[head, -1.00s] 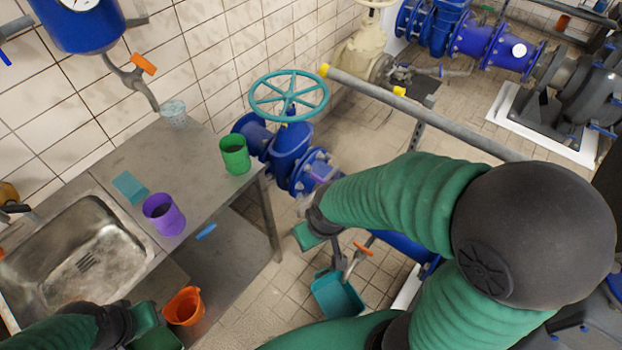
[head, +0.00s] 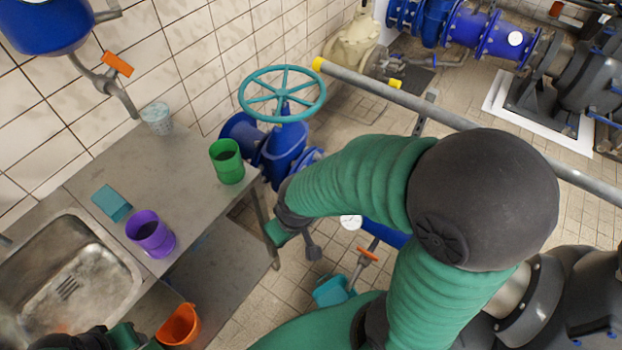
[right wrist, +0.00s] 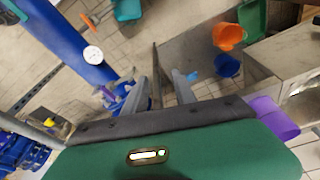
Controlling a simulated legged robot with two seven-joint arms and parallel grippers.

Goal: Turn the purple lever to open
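The purple lever (right wrist: 122,80) shows as a small purple strip by a blue pipe fitting in the right wrist view, left of my right gripper's fingers. In the head view it is hidden, apparently behind my right arm. My right gripper (right wrist: 161,82) has its two grey fingers apart with nothing between them. They look apart from the lever. In the head view my right gripper (head: 277,233) hangs by the table's right end, its fingers mostly hidden. My left gripper (head: 124,337) is at the bottom left edge, and its fingers cannot be made out.
A metal table (head: 190,190) bears a green cup (head: 227,165), a purple cup (head: 148,236) and a blue-green sponge (head: 112,203). A teal handwheel (head: 282,92) tops a blue valve (head: 287,150). A grey rail (head: 400,96) crosses behind my right arm. An orange bucket (head: 178,325) stands low left.

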